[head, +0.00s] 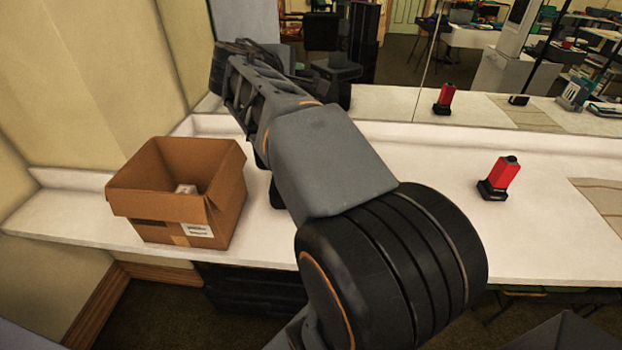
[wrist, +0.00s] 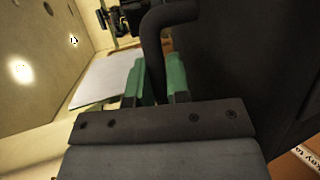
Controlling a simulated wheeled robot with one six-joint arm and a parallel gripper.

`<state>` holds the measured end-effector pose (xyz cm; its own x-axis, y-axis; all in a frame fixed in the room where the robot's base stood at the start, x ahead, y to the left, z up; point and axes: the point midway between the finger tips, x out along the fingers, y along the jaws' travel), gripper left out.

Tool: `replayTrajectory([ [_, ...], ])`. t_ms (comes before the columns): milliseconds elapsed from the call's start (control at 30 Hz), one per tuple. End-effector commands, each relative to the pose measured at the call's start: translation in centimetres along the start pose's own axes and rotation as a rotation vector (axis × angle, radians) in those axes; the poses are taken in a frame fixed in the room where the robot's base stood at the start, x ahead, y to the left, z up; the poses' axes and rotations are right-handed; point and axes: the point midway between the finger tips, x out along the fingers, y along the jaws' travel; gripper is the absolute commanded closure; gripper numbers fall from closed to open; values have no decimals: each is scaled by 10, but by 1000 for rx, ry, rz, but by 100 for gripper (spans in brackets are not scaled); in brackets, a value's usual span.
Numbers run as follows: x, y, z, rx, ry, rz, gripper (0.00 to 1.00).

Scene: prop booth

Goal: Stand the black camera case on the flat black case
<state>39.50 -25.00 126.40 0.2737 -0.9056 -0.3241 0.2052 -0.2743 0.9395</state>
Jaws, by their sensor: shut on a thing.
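In the wrist view my gripper (wrist: 162,82) has its green finger pads closed around the curved black handle of the black camera case (wrist: 245,60). The case's dark body fills the upper right of that view. In the head view my arm reaches to the back left over the counter and hides the fingertips and most of what they hold. A dark, ridged black shape (head: 252,292) lies low under the counter, partly behind my arm; I cannot tell whether it is the flat black case. No flat black case shows clearly on the counter.
An open cardboard box (head: 175,215) with a small pale thing inside stands on the left of the white counter (head: 400,165). A red and black item (head: 498,178) stands on the right. A mirror runs behind the counter. Counter between my arm and the red item looks clear.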

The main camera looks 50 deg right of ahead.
Motion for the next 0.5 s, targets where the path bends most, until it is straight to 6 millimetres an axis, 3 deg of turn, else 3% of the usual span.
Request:
replayTrajectory([
  [33, 4, -10, -1, 2, -1, 3, 100],
  [233, 11, -28, -2, 3, -4, 2, 100],
  [500, 31, -34, -3, 2, -9, 0, 100],
])
